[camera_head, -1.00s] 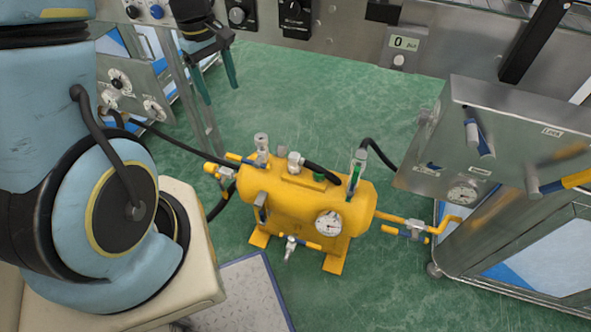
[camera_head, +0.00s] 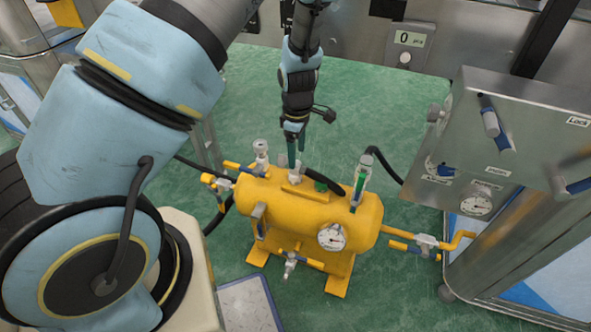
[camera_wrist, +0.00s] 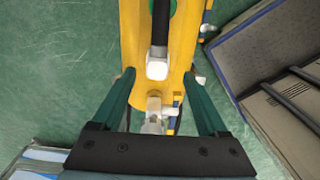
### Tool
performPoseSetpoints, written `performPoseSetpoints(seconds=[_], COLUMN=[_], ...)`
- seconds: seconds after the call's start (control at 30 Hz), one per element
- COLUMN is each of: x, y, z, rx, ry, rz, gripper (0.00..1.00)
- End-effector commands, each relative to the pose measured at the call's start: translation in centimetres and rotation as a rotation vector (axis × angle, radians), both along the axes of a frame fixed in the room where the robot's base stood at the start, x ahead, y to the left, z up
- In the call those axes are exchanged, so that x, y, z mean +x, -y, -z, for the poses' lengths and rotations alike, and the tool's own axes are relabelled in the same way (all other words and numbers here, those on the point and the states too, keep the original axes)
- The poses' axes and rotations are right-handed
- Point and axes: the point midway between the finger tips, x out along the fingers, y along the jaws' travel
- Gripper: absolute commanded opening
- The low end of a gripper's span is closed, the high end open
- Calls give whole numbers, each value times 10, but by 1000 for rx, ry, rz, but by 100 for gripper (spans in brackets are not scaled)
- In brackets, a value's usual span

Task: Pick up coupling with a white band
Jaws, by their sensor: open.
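The yellow tank (camera_head: 285,215) carries several fittings on top. The middle one is a pale fitting (camera_head: 294,171) with a black hose; in the wrist view a pale block (camera_wrist: 157,70) ends the black hose. A silver fitting (camera_head: 261,150) stands at the tank's left, and a fitting with green parts (camera_head: 361,182) at the right. I cannot clearly make out a white band on any of them. My gripper (camera_head: 296,160) points down just above the middle fitting. In the wrist view its green fingers (camera_wrist: 161,76) are apart, with the pale block between their tips.
A steel cabinet (camera_head: 530,140) with valves and a gauge stands close on the right. A black hose (camera_head: 385,160) arches between it and the tank. A wall panel with a display (camera_head: 409,40) is behind. Green floor (camera_head: 380,100) is clear behind the tank.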

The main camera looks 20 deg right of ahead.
Motion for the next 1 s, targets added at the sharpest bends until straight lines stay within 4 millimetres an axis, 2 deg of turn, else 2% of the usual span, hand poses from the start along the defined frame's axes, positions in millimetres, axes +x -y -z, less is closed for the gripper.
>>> performPoseSetpoints(seconds=[0.4,0.73,1.0], x=[6,6,6], y=[-2,-1,-2], z=[51,58,58], rx=[0,-1,-1], ry=[0,1,1], rz=[0,1,1], gripper=[76,76,46])
